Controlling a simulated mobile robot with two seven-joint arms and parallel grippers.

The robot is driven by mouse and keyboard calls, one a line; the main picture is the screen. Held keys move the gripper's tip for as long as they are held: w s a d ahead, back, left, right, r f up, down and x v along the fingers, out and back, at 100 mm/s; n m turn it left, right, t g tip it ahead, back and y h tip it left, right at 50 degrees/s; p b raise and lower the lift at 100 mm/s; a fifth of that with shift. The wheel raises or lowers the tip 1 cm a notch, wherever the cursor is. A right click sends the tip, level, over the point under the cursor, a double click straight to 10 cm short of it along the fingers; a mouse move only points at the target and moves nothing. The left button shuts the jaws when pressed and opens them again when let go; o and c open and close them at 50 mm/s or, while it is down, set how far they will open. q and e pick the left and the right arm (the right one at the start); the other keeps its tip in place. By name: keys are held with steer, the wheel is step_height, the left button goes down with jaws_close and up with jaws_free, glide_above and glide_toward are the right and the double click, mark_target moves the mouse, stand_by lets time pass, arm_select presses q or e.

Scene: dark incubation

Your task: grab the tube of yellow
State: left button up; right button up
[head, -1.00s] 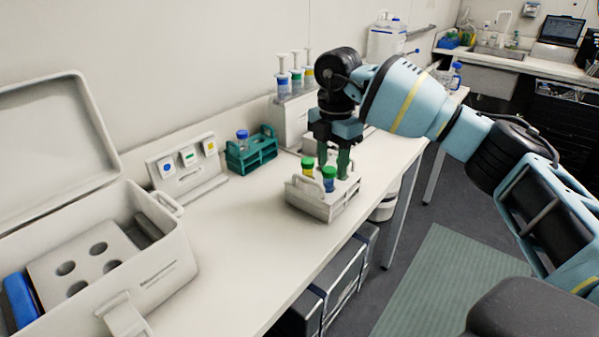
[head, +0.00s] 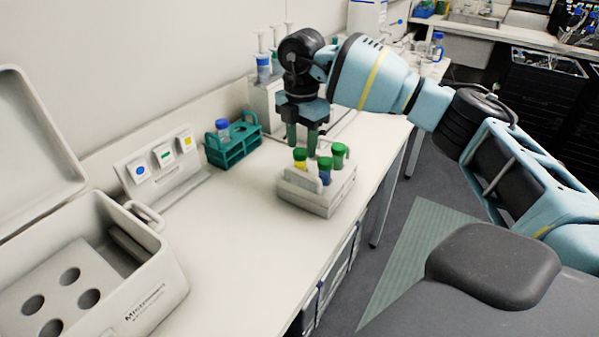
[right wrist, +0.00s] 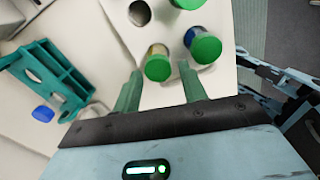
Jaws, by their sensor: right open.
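The yellow tube (head: 300,165) has a green cap and stands upright in the white rack (head: 312,202) on the bench. Beside it in the rack are a blue tube (head: 325,175) and another green-capped tube (head: 340,152). My right gripper (head: 302,146) points down, open and empty, just above and behind the yellow tube. In the right wrist view, the yellow tube's green cap (right wrist: 158,69) lies between the two spread fingers, and the blue tube's cap (right wrist: 206,50) is just right of it. I cannot tell whether a finger touches the cap. My left gripper is out of view.
A teal rack (head: 233,147) with a blue-capped tube stands left of the white rack. A card stand (head: 160,172) and an open white box (head: 165,275) with holes are further left. Pipettes (head: 264,62) stand behind my right gripper. The bench front is clear.

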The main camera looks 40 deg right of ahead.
mark_target(301, 151)
steer(key=shift+w+f, duration=0.1)
steer(key=shift+f, duration=2.4)
steer(key=shift+c, duration=0.4)
steer(key=c, duration=0.7)
steer(key=shift+o, duration=0.2)
steer(key=shift+r, duration=5.05)
